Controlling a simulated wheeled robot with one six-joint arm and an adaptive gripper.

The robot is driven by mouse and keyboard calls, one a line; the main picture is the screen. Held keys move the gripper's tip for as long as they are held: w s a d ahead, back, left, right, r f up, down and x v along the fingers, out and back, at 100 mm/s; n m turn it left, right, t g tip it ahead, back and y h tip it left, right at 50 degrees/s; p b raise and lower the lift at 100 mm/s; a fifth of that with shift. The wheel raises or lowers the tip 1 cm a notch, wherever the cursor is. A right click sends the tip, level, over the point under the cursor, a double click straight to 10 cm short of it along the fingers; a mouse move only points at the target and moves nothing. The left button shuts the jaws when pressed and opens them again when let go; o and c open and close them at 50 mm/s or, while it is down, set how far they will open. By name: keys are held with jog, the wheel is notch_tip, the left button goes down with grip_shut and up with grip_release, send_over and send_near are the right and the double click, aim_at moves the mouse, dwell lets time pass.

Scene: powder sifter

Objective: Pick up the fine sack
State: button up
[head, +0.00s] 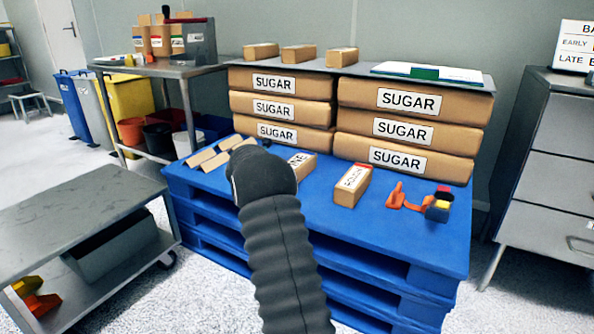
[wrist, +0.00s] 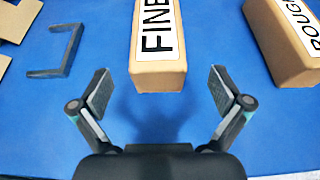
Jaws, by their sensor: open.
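The fine sack (wrist: 158,72) is a small tan block with a white label reading FINE. It lies on the blue pallet top in the wrist view, centred ahead of my gripper (wrist: 160,88). My gripper is open, its two fingers spread to either side of the sack's near end, apart from it and holding nothing. In the head view the fine sack (head: 303,164) is partly hidden behind my dark arm, with only the end of its label showing. My gripper's fingers are hidden by the arm there.
The rough sack (head: 351,186) lies to the right, and also shows in the wrist view (wrist: 290,40). A grey U-shaped bracket (wrist: 62,52) lies to the left. Large SUGAR sacks (head: 405,127) stand behind. An orange tool (head: 402,199) lies at the right of the blue pallet (head: 428,246).

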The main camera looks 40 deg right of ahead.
jog(key=x, duration=1.1)
jog(key=shift+w+r+p, duration=0.25)
jog(key=shift+p, duration=0.1)
jog(key=c, duration=1.3)
jog(key=shift+r, duration=0.15)
jog(key=shift+c, duration=1.3)
jog(key=shift+r, duration=0.1)
notch_tip(320, 180, up, 7)
jog(key=shift+a+p, duration=0.15)
jog(key=shift+p, duration=0.65)
jog(key=s+a+b, duration=0.1)
jog(key=s+a, duration=0.2)
jog(key=a, duration=0.6)
jog(key=s+a+b, duration=0.1)
jog(key=s+a, duration=0.3)
jog(key=a, duration=0.5)
jog(key=shift+s, duration=0.3)
